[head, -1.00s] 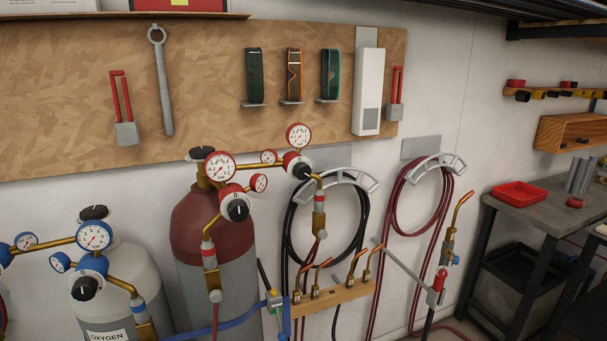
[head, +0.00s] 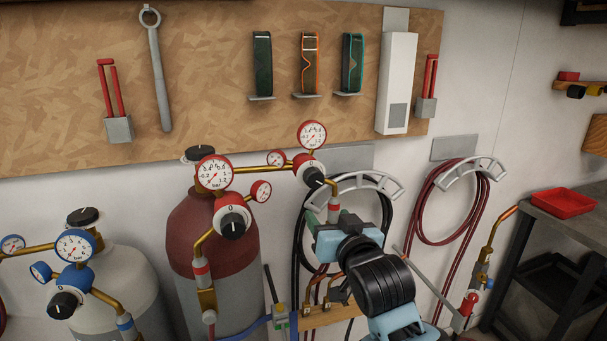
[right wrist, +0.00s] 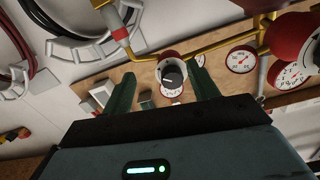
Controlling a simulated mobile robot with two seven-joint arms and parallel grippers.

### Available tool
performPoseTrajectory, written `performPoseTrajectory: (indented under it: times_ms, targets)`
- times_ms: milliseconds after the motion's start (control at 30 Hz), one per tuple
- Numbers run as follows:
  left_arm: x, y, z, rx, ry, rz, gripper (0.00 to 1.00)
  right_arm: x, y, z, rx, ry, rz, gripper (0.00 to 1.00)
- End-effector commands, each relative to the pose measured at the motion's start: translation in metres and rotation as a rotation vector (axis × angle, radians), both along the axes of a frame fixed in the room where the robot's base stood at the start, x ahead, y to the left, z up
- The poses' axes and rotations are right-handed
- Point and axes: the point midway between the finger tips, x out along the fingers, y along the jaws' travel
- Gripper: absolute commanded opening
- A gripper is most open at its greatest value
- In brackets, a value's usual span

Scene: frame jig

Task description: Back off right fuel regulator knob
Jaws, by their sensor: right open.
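The right fuel regulator is a red body with a black knob (head: 313,177), joined by a brass pipe to the left fuel regulator. The knob also shows in the right wrist view (right wrist: 174,76), facing the camera with a pale pointer mark. My right gripper (head: 329,217) is below and a little right of the knob in the head view, apart from it. In the right wrist view its two green fingers (right wrist: 161,75) are spread, with the knob seen between their tips and farther off. Nothing is held. My left gripper is not in view.
The left fuel regulator knob (head: 233,226) and its gauge (head: 215,173) are close by on the left, above the maroon cylinder (head: 190,235). A black hose coil (head: 301,230) hangs behind my right gripper. A torch holder (head: 318,318) is below. Blue-marked oxygen regulators are at far left.

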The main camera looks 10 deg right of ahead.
Motion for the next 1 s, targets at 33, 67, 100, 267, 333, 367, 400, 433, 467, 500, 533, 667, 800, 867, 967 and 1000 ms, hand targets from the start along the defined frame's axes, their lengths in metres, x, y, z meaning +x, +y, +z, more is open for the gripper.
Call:
performPoseTrajectory:
  times_ms: [33,67,100,267,333,367,400,433,467,500,533,667,800,867,967,1000]
  targets:
    - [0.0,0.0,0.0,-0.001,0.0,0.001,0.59,0.001,0.001,0.019,0.01,-0.023,-0.003,0.59]
    - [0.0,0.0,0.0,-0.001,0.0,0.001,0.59,0.002,0.001,0.027,0.014,-0.033,-0.005,0.59]
    - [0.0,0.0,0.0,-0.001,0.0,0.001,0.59,0.002,0.001,0.034,0.018,-0.041,-0.008,0.59]
    - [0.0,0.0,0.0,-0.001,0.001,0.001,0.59,0.002,0.001,0.047,0.026,-0.055,-0.011,0.59]
    - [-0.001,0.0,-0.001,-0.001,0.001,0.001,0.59,0.002,0.001,0.047,0.026,-0.055,-0.011,0.59]
    - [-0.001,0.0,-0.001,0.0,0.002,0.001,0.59,0.002,0.001,0.047,0.026,-0.055,-0.011,0.59]
    - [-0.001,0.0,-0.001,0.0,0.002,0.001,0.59,0.003,0.001,0.047,0.026,-0.054,-0.011,0.59]
    - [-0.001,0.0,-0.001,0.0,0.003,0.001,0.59,0.004,0.001,0.047,0.026,-0.054,-0.011,0.59]
    - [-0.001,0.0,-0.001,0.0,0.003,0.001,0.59,0.005,0.001,0.047,0.025,-0.054,-0.011,0.59]
    - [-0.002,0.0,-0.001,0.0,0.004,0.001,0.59,0.008,0.001,0.047,0.025,-0.054,-0.011,0.59]
    - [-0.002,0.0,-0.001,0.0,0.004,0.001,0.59,0.011,0.001,0.047,0.025,-0.054,-0.012,0.59]
    - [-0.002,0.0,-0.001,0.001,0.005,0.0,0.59,0.026,0.001,0.047,0.025,-0.054,-0.012,0.59]
    - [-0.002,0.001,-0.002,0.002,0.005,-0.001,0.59,0.046,0.002,0.047,0.025,-0.054,-0.012,0.59]
    - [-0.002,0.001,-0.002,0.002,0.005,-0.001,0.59,0.054,0.002,0.047,0.025,-0.054,-0.012,0.59]
    - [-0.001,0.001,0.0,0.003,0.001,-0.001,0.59,0.065,0.002,0.047,0.025,-0.053,-0.012,0.59]
    - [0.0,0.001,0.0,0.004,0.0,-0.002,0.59,0.068,0.003,0.047,0.025,-0.055,-0.011,0.59]
